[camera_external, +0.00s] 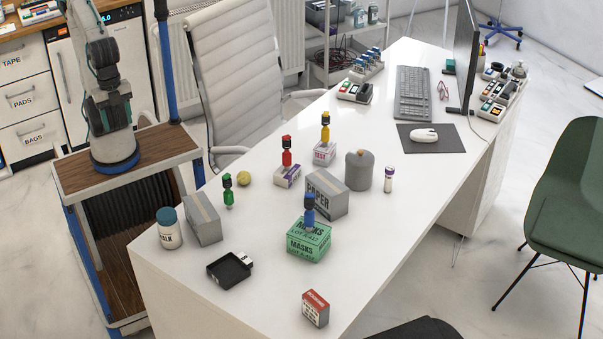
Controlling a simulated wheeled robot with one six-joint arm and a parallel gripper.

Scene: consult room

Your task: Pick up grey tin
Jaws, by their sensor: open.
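The grey tin (359,172) stands upright on the white desk (400,170), near its middle. My gripper does not show.
Green masks boxes (308,242) carry a blue figure; red, yellow and green figures stand behind and left. A white jar (169,230), grey box (203,219), black tray (226,272) and red-topped box (315,309) occupy the near end.

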